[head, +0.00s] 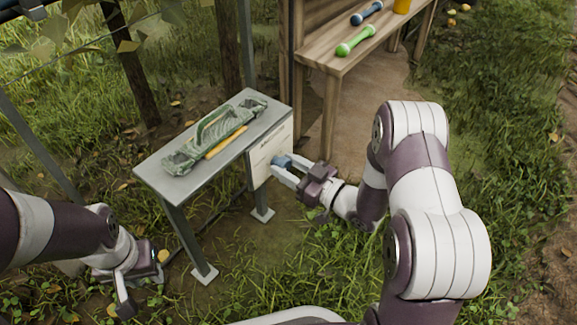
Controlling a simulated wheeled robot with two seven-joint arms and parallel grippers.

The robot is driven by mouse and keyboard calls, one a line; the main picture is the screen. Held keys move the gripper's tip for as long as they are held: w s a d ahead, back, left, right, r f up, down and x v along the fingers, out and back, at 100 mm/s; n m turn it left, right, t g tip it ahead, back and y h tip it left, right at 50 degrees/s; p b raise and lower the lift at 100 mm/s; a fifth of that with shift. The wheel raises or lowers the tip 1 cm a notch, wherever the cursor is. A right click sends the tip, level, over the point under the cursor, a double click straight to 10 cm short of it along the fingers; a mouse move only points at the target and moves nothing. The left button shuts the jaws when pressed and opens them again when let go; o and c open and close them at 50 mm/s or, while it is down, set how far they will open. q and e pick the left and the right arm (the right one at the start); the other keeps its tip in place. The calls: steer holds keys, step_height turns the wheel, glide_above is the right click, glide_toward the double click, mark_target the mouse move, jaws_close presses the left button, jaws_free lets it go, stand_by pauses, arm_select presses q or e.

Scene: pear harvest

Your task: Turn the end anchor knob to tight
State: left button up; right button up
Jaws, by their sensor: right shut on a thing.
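The end anchor panel (262,169) is a pale plate with small lettering, fixed to the right end of the grey metal stand. The blue knob (281,161) sits on its face, partly covered by my fingers. My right gripper (283,168) is shut on the knob, reaching it from the right. The knob's setting cannot be read from here. My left gripper (124,290) hangs low at the lower left, near the grass and away from the panel; its finger opening is not clear.
The grey stand top (173,152) carries a green patterned tool (212,137) with a yellow-orange bar. A wooden bench (345,58) behind holds a green dumbbell-shaped item (355,41) and a blue one (367,13). Posts and wire stand at the left. Grass is open at right.

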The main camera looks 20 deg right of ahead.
steer(key=shift+r+m+p, duration=0.15)
steer(key=shift+m+p, duration=0.15)
steer(key=shift+p, duration=0.2)
steer(key=m+p, duration=0.8)
steer(key=p, duration=0.1)
steer(key=shift+d+p, duration=0.1)
steer(key=shift+p, duration=0.2)
steer(key=m+p, duration=0.2)
steer(key=m, duration=0.2)
steer(key=shift+p, duration=0.35)
steer(key=m+p, duration=0.2)
steer(key=m, duration=0.1)
steer(key=shift+f, duration=0.2)
steer(key=m+p, duration=0.1)
steer(key=m, duration=0.3)
steer(key=shift+f, duration=0.15)
steer(key=m+p, duration=0.1)
steer(key=m, duration=0.3)
steer(key=shift+w+f+m+p, duration=0.1)
steer(key=shift+m+p, duration=0.2)
steer(key=shift+f+m+p, duration=0.1)
steer(key=shift+m+p, duration=0.2)
steer(key=shift+m, duration=1.6)
